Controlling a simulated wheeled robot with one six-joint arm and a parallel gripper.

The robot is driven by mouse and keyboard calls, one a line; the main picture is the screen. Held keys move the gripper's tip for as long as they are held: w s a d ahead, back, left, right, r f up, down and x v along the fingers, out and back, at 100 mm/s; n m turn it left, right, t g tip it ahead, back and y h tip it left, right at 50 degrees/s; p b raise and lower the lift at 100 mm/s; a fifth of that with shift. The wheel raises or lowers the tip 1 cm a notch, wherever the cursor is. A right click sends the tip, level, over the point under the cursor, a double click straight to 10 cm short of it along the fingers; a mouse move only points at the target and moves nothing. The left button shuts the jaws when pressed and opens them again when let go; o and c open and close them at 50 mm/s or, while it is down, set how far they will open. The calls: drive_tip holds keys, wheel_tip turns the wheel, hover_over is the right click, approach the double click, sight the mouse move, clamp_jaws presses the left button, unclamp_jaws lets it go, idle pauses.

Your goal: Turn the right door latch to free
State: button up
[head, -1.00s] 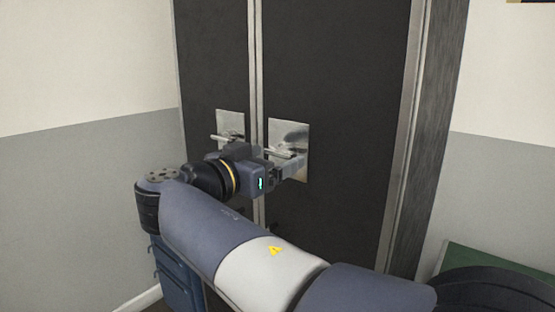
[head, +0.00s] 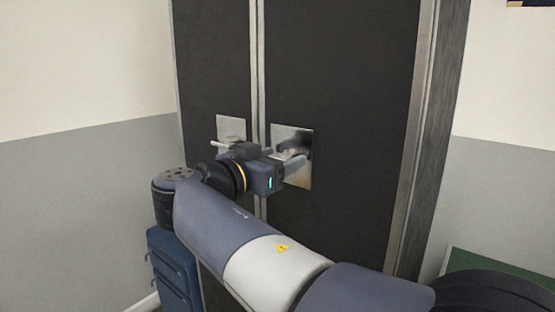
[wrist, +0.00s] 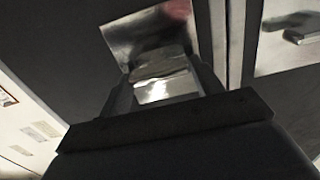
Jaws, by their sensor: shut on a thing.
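The right door latch has a shiny metal plate (head: 304,181) on the wardrobe's dark right door (head: 340,90).
The left latch plate (head: 231,127) with its own lever is close by on the left door (head: 212,60), near my wrist. A blue suitcase (head: 172,268) stands at the lower left. A green surface (head: 490,268) is at the lower right.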

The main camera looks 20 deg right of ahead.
drive_tip(key=shift+c, duration=0.9)
drive_tip(key=n, duration=0.4)
drive_tip(key=shift+p, duration=0.4)
drive_tip(key=n+p, duration=0.2)
drive_tip(key=n, duration=0.3)
drive_tip(key=shift+w+a, duration=0.1)
drive_tip(key=shift+w, duration=0.05)
drive_tip(key=n+p, duration=0.3)
drive_tip(key=n, duration=0.2)
drive_tip(key=shift+f+n+p, duration=0.2)
drive_tip(key=shift+n+p, duration=1.35)
drive_tip(key=shift+n, duration=0.45)
drive_tip(key=shift+f, duration=0.1)
